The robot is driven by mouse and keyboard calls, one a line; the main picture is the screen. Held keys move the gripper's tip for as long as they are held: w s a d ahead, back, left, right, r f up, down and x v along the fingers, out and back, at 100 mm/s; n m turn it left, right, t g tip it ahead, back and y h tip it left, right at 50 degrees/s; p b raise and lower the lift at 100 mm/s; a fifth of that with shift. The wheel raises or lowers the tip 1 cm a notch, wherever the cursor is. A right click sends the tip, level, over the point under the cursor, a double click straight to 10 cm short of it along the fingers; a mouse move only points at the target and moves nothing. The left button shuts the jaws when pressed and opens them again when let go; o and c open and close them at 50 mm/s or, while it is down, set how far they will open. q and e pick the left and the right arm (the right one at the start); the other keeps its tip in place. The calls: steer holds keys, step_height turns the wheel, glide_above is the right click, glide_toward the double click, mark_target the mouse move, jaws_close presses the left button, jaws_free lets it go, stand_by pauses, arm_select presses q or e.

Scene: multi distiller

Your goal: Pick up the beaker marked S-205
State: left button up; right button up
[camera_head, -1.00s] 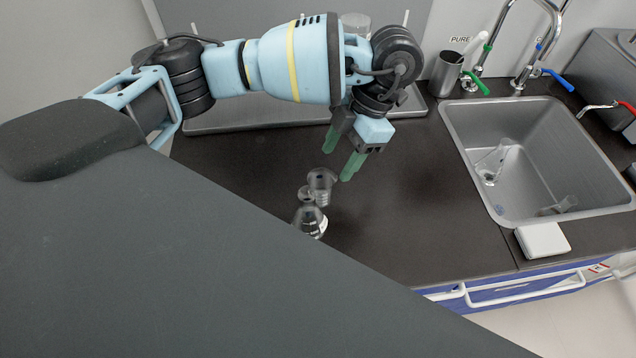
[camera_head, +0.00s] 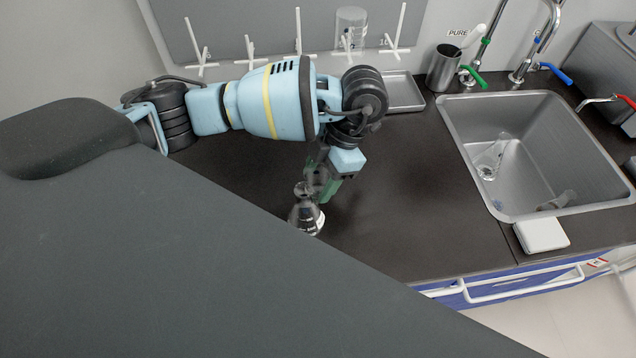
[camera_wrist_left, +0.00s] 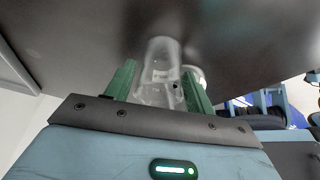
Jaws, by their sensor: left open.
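A clear glass vessel (camera_head: 316,177) stands on the dark counter beside a conical flask (camera_head: 306,217) with a white label. In the left wrist view the clear vessel (camera_wrist_left: 160,72) sits between the two green fingers of my left gripper (camera_wrist_left: 160,85), and small marks on it are too blurred to read. My left gripper (camera_head: 330,188) is open and low over the counter, with its fingers around the vessel; I cannot tell whether they touch it. The marking S-205 is not legible anywhere. My right gripper is not in view.
A steel sink (camera_head: 463,108) with glassware inside lies at the right. A drying rack (camera_head: 228,30) with white pegs and a glass beaker (camera_head: 351,18) stands at the back. A metal cup (camera_head: 442,70) is by the taps. The counter (camera_head: 410,190) between gripper and sink is clear.

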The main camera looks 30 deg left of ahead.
arm_select(q)
steer(key=c, duration=0.7)
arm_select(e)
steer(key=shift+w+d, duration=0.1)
arm_select(q)
steer(key=shift+r, duration=0.2)
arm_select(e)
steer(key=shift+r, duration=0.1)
